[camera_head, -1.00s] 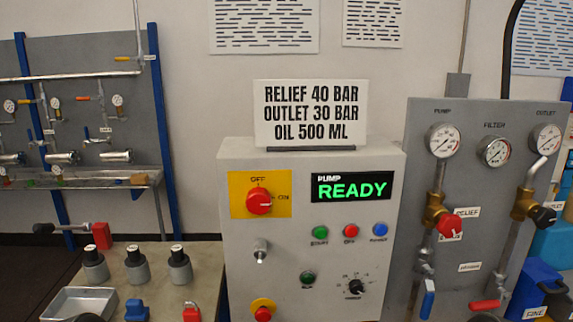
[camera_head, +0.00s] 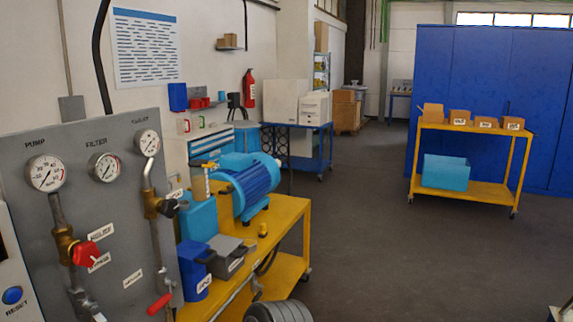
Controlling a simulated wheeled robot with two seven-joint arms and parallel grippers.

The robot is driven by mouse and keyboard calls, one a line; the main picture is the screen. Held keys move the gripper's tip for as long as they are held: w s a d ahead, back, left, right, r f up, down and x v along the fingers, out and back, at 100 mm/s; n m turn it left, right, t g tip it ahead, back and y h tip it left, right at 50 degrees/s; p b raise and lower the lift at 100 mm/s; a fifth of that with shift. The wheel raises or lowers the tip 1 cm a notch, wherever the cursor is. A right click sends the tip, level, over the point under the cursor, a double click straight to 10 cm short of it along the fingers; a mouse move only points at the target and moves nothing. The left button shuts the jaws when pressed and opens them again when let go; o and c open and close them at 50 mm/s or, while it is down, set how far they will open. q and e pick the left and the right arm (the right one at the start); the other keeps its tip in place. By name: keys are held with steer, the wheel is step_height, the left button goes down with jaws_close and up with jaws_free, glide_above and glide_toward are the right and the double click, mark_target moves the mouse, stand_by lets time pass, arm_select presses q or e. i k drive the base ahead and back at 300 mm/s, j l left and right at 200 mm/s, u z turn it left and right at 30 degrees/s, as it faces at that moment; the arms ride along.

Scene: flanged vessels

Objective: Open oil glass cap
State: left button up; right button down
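I cannot make out an oil glass or its cap for certain. A blue electric motor (camera_head: 245,184) sits on a yellow cart (camera_head: 285,215) right of the gauge panel. A small brass-coloured upright fitting (camera_head: 207,178) stands at the motor's left, above a light-blue tank (camera_head: 198,217); it is too small to identify. Neither of my grippers is in view.
The grey gauge panel (camera_head: 110,215) with a red-handled valve (camera_head: 86,253) fills the left. A yellow shelf cart (camera_head: 470,158) with small boxes stands at the back right before blue cabinets (camera_head: 493,85). Grey floor (camera_head: 390,250) between the carts is clear.

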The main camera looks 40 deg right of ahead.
mark_target(199, 163)
steer(key=z, duration=0.95)
steer(key=i+l, duration=2.4)
